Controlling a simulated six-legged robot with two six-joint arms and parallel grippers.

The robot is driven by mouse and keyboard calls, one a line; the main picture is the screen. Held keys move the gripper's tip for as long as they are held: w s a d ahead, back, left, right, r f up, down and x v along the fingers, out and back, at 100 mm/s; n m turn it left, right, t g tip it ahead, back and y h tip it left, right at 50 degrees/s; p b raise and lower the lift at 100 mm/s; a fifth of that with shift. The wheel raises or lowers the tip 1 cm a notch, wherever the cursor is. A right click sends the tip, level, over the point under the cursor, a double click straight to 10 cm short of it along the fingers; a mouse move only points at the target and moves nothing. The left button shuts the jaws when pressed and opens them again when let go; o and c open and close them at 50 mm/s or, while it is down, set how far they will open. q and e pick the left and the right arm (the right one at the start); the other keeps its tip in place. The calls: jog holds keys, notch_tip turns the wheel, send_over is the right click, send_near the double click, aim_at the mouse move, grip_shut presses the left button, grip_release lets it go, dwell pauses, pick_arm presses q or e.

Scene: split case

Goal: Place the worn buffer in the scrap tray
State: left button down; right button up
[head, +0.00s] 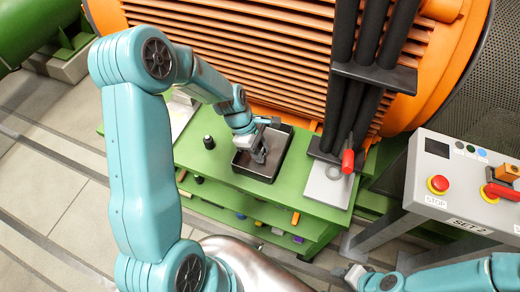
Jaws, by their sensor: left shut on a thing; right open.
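The black tray (284,150) sits on the green bench in the middle of the head view. My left gripper (259,154) points down inside the tray's outline, shut on a small dark piece that is mostly hidden by the fingers. I take this piece to be the worn buffer; whether it touches the tray floor I cannot tell. A black cylindrical piece (209,142) stands on the bench left of the tray, and another dark piece (198,180) is lower at the bench's left edge. My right gripper (352,274) is open at the bottom edge, away from the bench.
A light grey plate (325,190) with a ring lies right of the tray, near a red-handled tool (348,160). The orange finned machine (260,50) rises behind the bench, with black pipes at its right. A control panel (462,185) stands at the right.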

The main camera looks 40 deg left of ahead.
pick_arm(q)
jog(key=c, duration=0.8)
grip_release()
jog(key=shift+w+f, duration=0.1)
jog(key=shift+f, duration=0.05)
jog(key=shift+c, duration=0.2)
jog(key=shift+r, duration=0.35)
jog(key=v, duration=1.1)
jog(key=shift+a+r, duration=0.3)
jog(key=shift+s, duration=0.25)
